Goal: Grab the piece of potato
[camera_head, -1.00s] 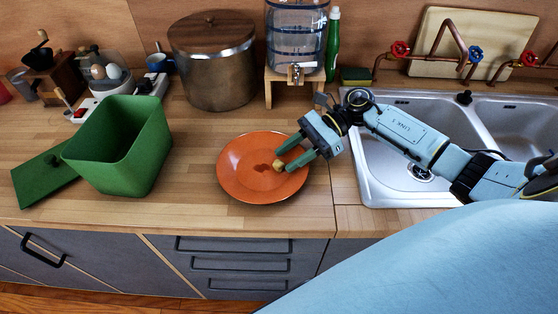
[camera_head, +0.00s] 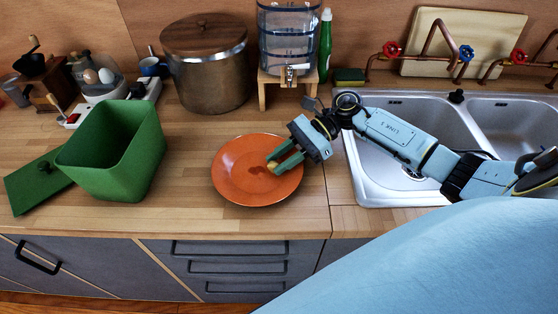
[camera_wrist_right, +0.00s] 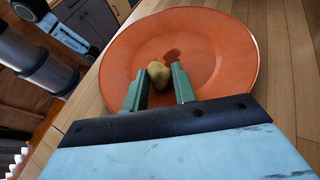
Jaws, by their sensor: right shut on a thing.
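The piece of potato (camera_wrist_right: 159,75) is small and yellowish. In the right wrist view it sits between the fingertips of my right gripper (camera_wrist_right: 160,80), over the orange plate (camera_wrist_right: 120,55). In the head view the potato (camera_head: 272,167) is partly hidden by the fingers of my right gripper (camera_head: 274,163), which reaches over the right side of the plate (camera_head: 235,185). The right gripper is shut on the potato, at or just above the plate surface. My left gripper is not in view.
A green open bin (camera_head: 115,155) stands left of the plate, with its green lid (camera_head: 38,186) beside it. A metal pot (camera_head: 208,75) and a water dispenser (camera_head: 288,40) stand behind. The sink (camera_head: 400,160) is at right. The wooden counter around the plate is clear.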

